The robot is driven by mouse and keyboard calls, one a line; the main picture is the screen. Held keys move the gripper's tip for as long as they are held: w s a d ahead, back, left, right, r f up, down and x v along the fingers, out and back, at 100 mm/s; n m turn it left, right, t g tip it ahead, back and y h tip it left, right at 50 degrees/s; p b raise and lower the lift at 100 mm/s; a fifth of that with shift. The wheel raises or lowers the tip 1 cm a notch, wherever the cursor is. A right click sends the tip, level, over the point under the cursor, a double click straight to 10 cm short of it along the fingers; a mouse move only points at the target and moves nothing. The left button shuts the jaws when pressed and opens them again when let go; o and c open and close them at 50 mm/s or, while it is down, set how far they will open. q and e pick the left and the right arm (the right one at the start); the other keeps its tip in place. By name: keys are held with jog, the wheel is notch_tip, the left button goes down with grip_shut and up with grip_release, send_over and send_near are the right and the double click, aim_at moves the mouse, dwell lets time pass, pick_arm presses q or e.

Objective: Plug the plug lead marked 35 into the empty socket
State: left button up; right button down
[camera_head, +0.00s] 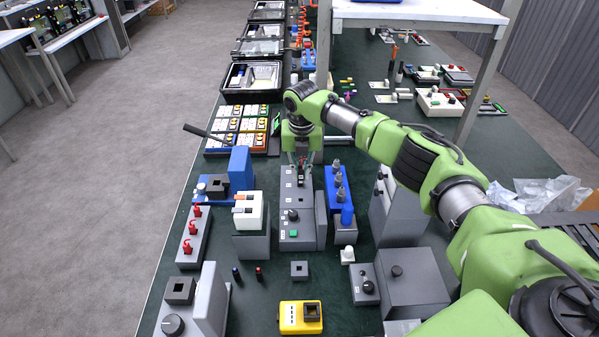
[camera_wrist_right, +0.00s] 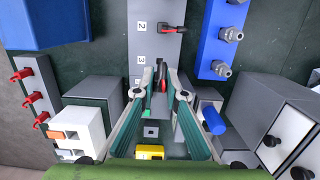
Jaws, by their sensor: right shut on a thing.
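My right gripper (camera_head: 302,170) reaches down over a long grey panel (camera_head: 297,243). In the right wrist view my right gripper (camera_wrist_right: 163,86) is shut on a small dark plug with red on it (camera_wrist_right: 163,72), held over the panel near its label 3. The fingers hide part of it, and I cannot tell whether it touches the panel. Another black and red plug (camera_wrist_right: 172,27) sits on the panel beside the label 2. No marking 35 can be read, and the empty socket cannot be made out. My left gripper is not in view.
A blue bar (camera_head: 333,190) with grey connectors stands right of the panel. A white switch box (camera_head: 249,208) on a grey block and a strip with red levers (camera_head: 193,232) stand left. A yellow box (camera_head: 300,317) is in front. Some green mat in front is bare.

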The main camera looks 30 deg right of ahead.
aim_at(301, 182)
jog(key=shift+r+p, duration=0.1)
jog(key=shift+p, duration=0.35)
notch_tip(301, 182, down, 5)
jog(key=b, duration=0.3)
jog(key=shift+f, duration=0.6)
jog(key=shift+f, duration=0.3)
dwell(0.5)
jog(key=shift+f+b, duration=0.85)
jog(key=shift+f, duration=0.3)
dwell(1.0)
jog(key=c, duration=2)
grip_release()
